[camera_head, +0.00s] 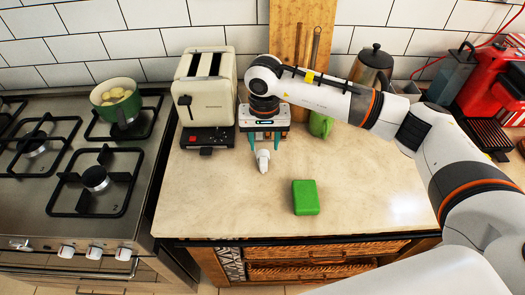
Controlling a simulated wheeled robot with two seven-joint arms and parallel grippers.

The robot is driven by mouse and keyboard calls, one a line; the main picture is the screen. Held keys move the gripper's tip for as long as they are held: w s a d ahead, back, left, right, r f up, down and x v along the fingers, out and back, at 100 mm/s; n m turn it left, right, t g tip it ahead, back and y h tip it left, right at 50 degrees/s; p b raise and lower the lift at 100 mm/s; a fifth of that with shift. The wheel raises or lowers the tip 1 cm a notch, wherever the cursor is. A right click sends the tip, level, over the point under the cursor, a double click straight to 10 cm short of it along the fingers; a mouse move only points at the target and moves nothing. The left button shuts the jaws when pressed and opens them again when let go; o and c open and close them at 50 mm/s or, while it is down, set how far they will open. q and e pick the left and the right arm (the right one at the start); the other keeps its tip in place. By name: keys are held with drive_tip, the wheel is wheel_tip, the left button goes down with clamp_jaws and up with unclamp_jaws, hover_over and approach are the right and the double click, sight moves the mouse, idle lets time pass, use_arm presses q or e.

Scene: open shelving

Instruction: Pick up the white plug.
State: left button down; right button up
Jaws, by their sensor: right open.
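The white plug (263,161) lies on the light countertop (220,205), in front of the toaster and in the upper middle of the picture. My right gripper (264,141) reaches in from the right and points down at the plug. Its two teal fingers are apart, one to each side of the plug's far end in the picture. I cannot tell whether they touch it or how high they are above the counter. My left gripper is out of view.
A cream toaster (207,88) stands left of my gripper. A green block (306,197) lies nearer the front edge. A green mug (320,124), a French press (371,68) and a red coffee machine (492,85) are to the right. A gas stove (75,190) with a pot (117,99) is left. The front left counter is clear.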

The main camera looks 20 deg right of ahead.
sight(263, 159)
wheel_tip(263, 159, down, 2)
drive_tip(key=shift+f, duration=0.1)
drive_tip(key=shift+w+f+p, duration=0.15)
drive_tip(key=shift+f+p, duration=0.15)
wheel_tip(263, 159, down, 4)
drive_tip(key=shift+w+f+p, duration=0.1)
drive_tip(key=shift+p, duration=0.95)
drive_tip(key=shift+f, duration=0.45)
drive_tip(key=shift+c, duration=0.2)
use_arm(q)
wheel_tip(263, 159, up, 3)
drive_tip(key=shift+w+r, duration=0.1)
use_arm(e)
clamp_jaws()
